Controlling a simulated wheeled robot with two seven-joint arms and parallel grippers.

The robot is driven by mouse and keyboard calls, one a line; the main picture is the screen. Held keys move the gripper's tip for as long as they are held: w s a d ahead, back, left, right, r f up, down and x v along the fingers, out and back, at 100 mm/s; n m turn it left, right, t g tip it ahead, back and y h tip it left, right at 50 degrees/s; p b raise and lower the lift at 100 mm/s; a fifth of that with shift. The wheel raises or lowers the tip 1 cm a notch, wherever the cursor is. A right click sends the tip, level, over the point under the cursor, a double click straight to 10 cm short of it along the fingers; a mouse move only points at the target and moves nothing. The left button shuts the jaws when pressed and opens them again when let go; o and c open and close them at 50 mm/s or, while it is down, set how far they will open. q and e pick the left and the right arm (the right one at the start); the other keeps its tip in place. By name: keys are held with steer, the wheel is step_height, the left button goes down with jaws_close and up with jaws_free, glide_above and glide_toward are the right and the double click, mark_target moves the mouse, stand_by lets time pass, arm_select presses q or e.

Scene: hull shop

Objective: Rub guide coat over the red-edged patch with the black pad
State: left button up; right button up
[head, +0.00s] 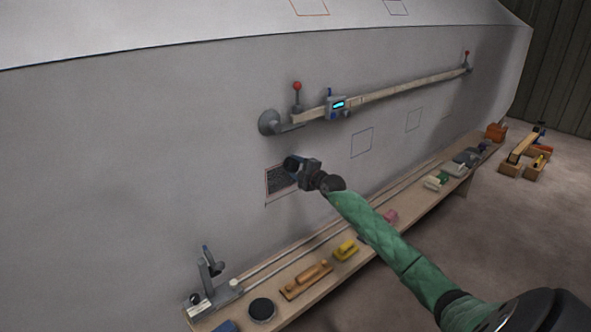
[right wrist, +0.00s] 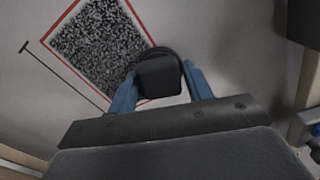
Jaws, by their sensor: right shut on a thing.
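The red-edged patch (head: 276,184) is on the grey hull side in the head view. It also shows in the right wrist view (right wrist: 98,42), where dark speckle covers most of it inside the red line. My right gripper (head: 298,166) is at the patch's right edge. Its blue fingers (right wrist: 160,88) are shut on the handle of the black pad (right wrist: 158,76). The pad's round edge overlaps the patch's lower right corner in the wrist view. I cannot tell whether its face touches the hull. My left gripper is not in view.
A wooden batten (head: 405,88) with red-knobbed clamps and a small display unit (head: 338,106) is fixed above. Other outlined squares (head: 362,142) lie right of the patch. A low bench (head: 322,284) holds a round black disc (head: 262,310), a wooden block (head: 306,281) and a yellow tool (head: 345,250).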

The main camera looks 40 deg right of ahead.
steer(key=shift+r+p, duration=0.3)
steer(key=shift+r, duration=0.5)
steer(key=shift+s+f+b, duration=0.2)
steer(key=shift+f+b, duration=4.7)
steer(key=shift+f, duration=1.75)
steer(key=shift+o, duration=0.4)
steer(key=shift+c, duration=0.4)
steer(key=shift+s, duration=0.1)
steer(key=shift+s+p, duration=0.3)
steer(key=shift+s, duration=0.2)
